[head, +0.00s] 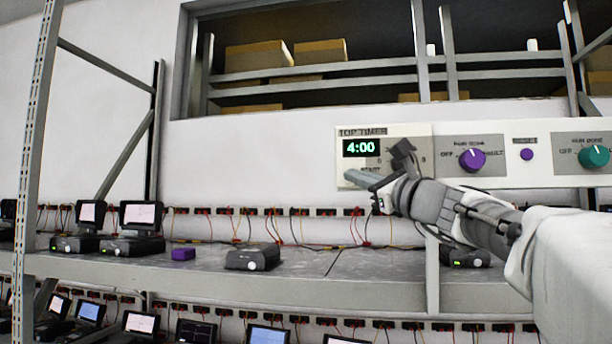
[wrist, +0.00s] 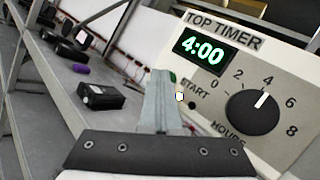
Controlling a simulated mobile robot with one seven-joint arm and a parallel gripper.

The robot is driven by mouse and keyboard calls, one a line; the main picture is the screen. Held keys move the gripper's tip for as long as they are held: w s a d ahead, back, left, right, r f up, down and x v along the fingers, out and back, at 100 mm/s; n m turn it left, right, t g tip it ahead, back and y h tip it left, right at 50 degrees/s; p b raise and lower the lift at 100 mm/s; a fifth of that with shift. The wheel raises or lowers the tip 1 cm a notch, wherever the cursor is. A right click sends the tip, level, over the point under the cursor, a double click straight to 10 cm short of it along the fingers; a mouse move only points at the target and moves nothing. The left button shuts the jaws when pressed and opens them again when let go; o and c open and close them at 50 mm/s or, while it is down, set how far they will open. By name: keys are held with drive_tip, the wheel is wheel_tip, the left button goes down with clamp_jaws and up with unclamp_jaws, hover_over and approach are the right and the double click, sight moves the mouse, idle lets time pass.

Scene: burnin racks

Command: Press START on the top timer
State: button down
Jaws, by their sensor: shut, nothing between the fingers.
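The top timer (head: 407,140) is a pale panel on the wall rail, and its green display (head: 361,147) reads 4:00. In the wrist view the timer (wrist: 215,112) shows the same display (wrist: 203,51), a START label and a black HOURS knob (wrist: 252,112) with its white mark near 4. My gripper (head: 350,176) is shut and empty, its fingertips at the panel's lower left by START. In the wrist view the gripper (wrist: 162,76) partly covers a small green spot beside START. A small pale round spot shows just right of the fingers. I cannot tell whether the tips touch the panel.
Right of the timer, the rail carries a purple knob (head: 472,159), a small purple button (head: 526,154) and a teal knob (head: 594,157). Below is a grey shelf (head: 300,278) with several black devices, a purple block (head: 183,254) and cables. A metal upright (head: 38,150) stands at left.

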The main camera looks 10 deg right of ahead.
idle(0.4)
drive_tip(key=shift+s+a+b, duration=0.25)
drive_tip(key=shift+s+b, duration=0.15)
drive_tip(key=shift+s, duration=0.3)
drive_tip(key=s, duration=0.1)
drive_tip(key=s+a+b, duration=0.1)
drive_tip(key=s, duration=0.3)
drive_tip(key=shift+a+b, duration=0.3)
drive_tip(key=shift+w, duration=0.1)
idle(0.4)
